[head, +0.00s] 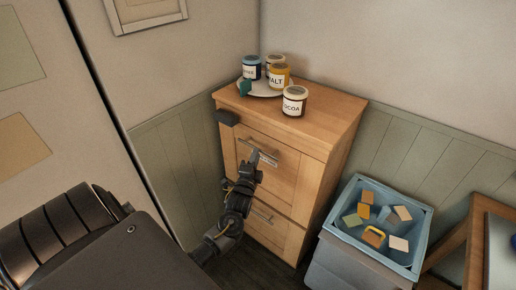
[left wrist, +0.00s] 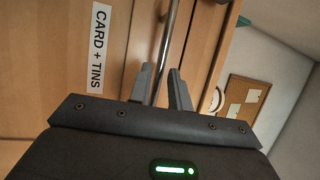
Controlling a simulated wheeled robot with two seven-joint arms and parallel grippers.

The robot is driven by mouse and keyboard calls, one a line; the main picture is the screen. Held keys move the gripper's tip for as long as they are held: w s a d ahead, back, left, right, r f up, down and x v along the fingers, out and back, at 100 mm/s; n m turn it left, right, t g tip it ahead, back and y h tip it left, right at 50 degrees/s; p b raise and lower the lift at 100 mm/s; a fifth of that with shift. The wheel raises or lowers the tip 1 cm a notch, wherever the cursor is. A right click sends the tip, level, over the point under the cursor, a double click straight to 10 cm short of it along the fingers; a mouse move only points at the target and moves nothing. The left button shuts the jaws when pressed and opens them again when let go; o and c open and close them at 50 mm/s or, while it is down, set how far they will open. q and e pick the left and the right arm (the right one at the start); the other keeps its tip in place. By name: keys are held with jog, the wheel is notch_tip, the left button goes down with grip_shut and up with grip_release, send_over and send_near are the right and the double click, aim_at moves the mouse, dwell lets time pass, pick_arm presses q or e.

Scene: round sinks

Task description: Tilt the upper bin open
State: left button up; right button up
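The wooden cabinet (head: 335,148) has two fronts, one above the other. The upper bin (head: 282,180) looks closed, flush with the cabinet, and has a metal bar handle (head: 258,147) and a small white label. My left gripper (head: 253,158) is at this handle. In the left wrist view the label (left wrist: 98,50) reads "CARD + TINS". There the handle bar (left wrist: 170,35) runs between the two fingers of my left gripper (left wrist: 160,78), which stand apart with a gap around the bar. The lower bin (head: 275,232) is closed, partly hidden by my arm. My right gripper is not in view.
Jars (head: 294,101) and a tray (head: 257,91) stand on the cabinet top. A dark block (head: 227,117) sticks out at its upper left corner. A blue bin (head: 342,208) with several blocks stands at the right, near a wooden-framed piece (head: 476,245).

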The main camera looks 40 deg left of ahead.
pick_arm(q)
jog(key=shift+x, duration=1.9)
jog(key=shift+c, duration=0.3)
grip_shut()
